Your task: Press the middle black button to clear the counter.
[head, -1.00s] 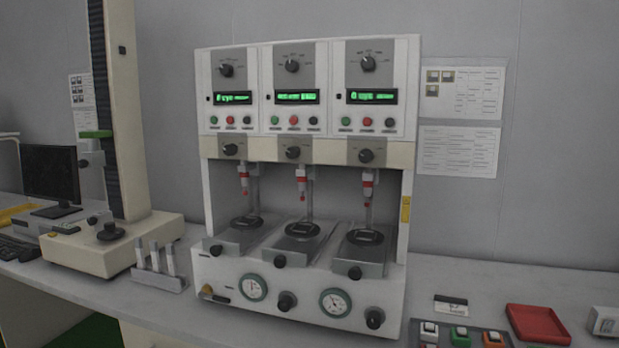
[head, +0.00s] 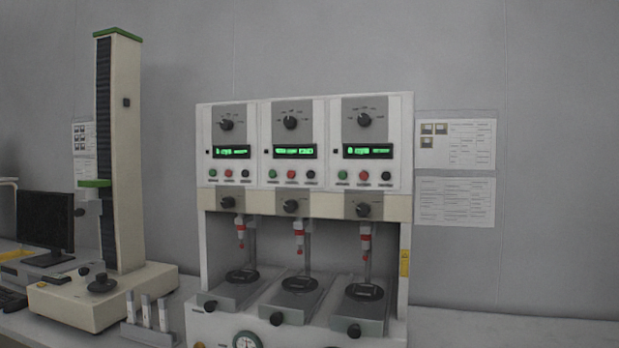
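The white test machine (head: 204,150) stands in the middle of the head view, with three panels side by side. The middle panel has a lit green counter display (head: 294,151), a dial (head: 291,123) above it and a row of green, red and black buttons below it. The middle black button (head: 309,174) is the right one in that row. The left black button (head: 245,173) and the right black button (head: 386,176) sit on the outer panels. The display digits are too blurred to read. Neither of my grippers is in view.
Below the panels are three stations with red-tipped plungers and round dark pads. A tall cream column device (head: 125,160), a dark monitor (head: 44,220) and white tubes in a rack (head: 146,312) stand at the left. Paper sheets (head: 455,200) hang on the right wall. Nothing blocks the buttons.

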